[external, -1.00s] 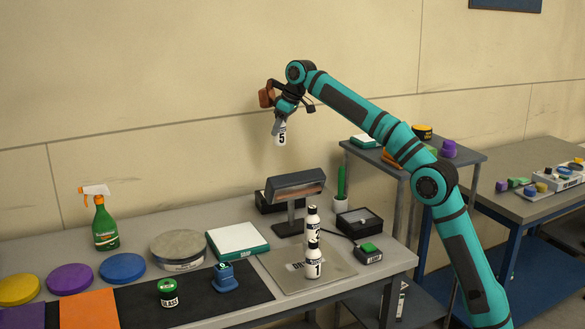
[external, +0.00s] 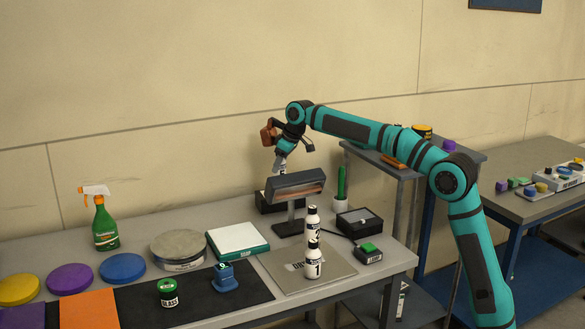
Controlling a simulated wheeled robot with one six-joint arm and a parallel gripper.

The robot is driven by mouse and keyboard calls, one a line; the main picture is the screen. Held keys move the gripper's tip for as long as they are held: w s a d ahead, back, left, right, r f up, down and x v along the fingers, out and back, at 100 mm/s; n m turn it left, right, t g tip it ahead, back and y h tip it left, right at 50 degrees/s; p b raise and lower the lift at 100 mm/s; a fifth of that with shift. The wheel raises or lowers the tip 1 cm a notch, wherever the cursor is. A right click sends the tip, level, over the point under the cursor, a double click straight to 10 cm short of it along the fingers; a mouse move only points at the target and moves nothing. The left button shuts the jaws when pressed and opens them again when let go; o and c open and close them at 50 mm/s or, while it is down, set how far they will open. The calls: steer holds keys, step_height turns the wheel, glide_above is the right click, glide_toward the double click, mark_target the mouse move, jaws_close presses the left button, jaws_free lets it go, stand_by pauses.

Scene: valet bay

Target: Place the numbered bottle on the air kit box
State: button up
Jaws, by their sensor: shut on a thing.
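My gripper (external: 285,147) is shut on a white numbered bottle (external: 280,163), which hangs below it above the back of the bench. The bottle's lower part is close behind the lamp's dark hood. A low black box (external: 266,205) lies behind the lamp, below the bottle, partly hidden. Another dark open-topped box (external: 353,220) sits right of the lamp. No air kit lettering can be read, so I cannot tell which box is the air kit box. Two more numbered bottles stand on the grey mat; the front one (external: 313,265) shows a 1.
The hooded lamp (external: 296,187) stands close to the held bottle. A green cactus (external: 341,183) stands right of it. A white-topped box (external: 237,239), round discs and a spray bottle (external: 104,222) occupy the left. Bare bench shows along the back left.

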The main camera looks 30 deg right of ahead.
steer(key=shift+f, duration=2.1)
steer(key=shift+f, duration=0.1)
steer(key=o, duration=1.1)
steer(key=shift+c, duration=0.2)
steer(key=v, duration=1.2)
